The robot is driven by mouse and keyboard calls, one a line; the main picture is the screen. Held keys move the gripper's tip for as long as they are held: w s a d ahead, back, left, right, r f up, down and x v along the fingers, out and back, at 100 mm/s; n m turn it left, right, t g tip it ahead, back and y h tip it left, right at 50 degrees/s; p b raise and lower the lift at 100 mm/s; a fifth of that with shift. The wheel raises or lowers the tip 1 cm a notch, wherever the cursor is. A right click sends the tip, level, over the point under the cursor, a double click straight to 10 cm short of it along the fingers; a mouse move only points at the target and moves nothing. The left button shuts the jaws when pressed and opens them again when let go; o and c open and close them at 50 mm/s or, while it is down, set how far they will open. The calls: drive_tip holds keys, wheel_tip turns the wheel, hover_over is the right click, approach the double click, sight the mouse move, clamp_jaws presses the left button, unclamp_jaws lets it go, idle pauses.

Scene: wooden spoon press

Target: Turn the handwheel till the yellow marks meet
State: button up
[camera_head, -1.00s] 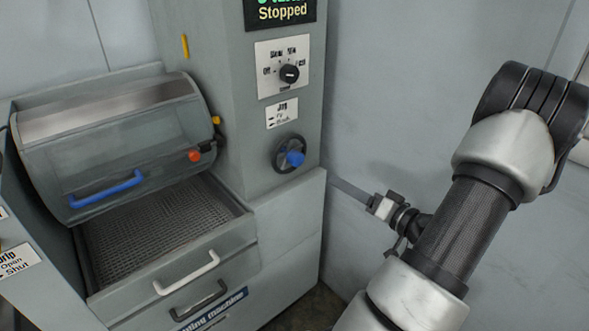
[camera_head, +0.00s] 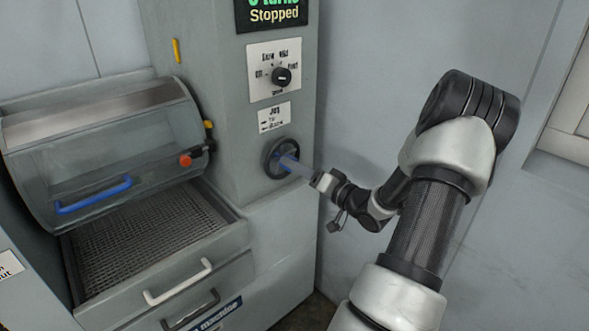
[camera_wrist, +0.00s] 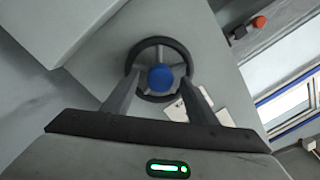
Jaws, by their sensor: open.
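The handwheel (camera_head: 270,160) is a dark ring with a blue hub, low on the front of the grey column. In the wrist view the handwheel (camera_wrist: 149,46) shows its ring, spokes and round blue hub (camera_wrist: 161,77). My gripper (camera_head: 293,164) is open at the handwheel. In the wrist view its two fingers (camera_wrist: 160,82) reach to either side of the hub, with gaps between; whether they touch the ring or spokes I cannot tell. A yellow mark (camera_head: 177,50) is on the column, and a yellow piece (camera_head: 208,125) is at the drum's right end, well apart from it.
The drum (camera_head: 100,150) with a blue handle (camera_head: 93,196) is left of the column, above a mesh tray (camera_head: 150,240). A red knob (camera_head: 185,160) is at the drum's end. A dial (camera_head: 282,77) and a display reading "Stopped" (camera_head: 272,14) are above the handwheel.

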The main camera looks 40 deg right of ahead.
drive_tip(key=shift+w+a, duration=0.1)
drive_tip(key=shift+w, duration=0.6)
drive_tip(key=c, duration=1.1)
drive_tip(key=shift+o, duration=0.2)
drive_tip(key=shift+n, duration=0.4)
drive_tip(key=n+b, duration=0.4)
drive_tip(key=n, duration=0.4)
drive_tip(key=shift+b, duration=0.3)
